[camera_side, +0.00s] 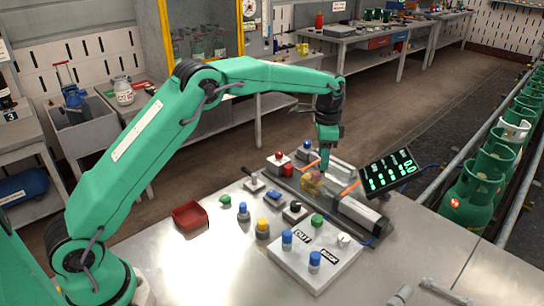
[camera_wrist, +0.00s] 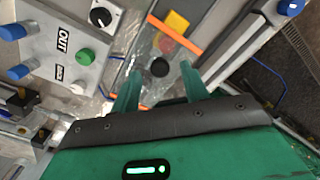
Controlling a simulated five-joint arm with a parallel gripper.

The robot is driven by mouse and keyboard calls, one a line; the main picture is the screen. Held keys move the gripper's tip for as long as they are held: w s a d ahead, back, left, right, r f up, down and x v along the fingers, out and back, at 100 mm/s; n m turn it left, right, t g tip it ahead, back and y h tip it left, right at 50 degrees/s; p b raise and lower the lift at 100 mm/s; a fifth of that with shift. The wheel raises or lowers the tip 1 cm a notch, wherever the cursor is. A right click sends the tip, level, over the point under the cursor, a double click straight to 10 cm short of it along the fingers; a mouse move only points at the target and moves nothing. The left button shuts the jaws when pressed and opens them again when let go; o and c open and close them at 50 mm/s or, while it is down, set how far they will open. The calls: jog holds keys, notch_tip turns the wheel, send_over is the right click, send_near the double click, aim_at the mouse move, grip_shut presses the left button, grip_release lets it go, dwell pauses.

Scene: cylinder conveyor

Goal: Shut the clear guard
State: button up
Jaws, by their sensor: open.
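The clear guard is hard to make out; its see-through panel shows in the wrist view (camera_wrist: 137,47), with orange edging strips (camera_wrist: 174,36) beside it. In the side view orange strips (camera_side: 350,188) show on both sides of the yellow and red part (camera_side: 313,181). I cannot tell how far the guard stands open. My gripper (camera_side: 327,170) points down over this station. In the wrist view its two green fingers (camera_wrist: 159,85) are apart with nothing held between them. A black round knob (camera_wrist: 160,67) shows just beyond the fingertips; contact cannot be told.
A white control panel (camera_side: 337,262) with blue knobs stands in front. Several buttons and a red tray (camera_side: 190,216) lie to the left. A display with green digits (camera_side: 390,171) stands close on the right. Green cylinders (camera_side: 475,190) line the conveyor.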

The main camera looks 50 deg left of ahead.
jog(key=shift+f, duration=0.7)
jog(key=shift+c, duration=0.3)
grip_shut()
jog(key=a, duration=1)
jog(key=shift+a, duration=0.2)
jog(key=shift+c, duration=0.4)
grip_release()
jog(key=shift+o, duration=0.7)
jog(key=shift+d, duration=0.1)
jog(key=shift+r, duration=0.15)
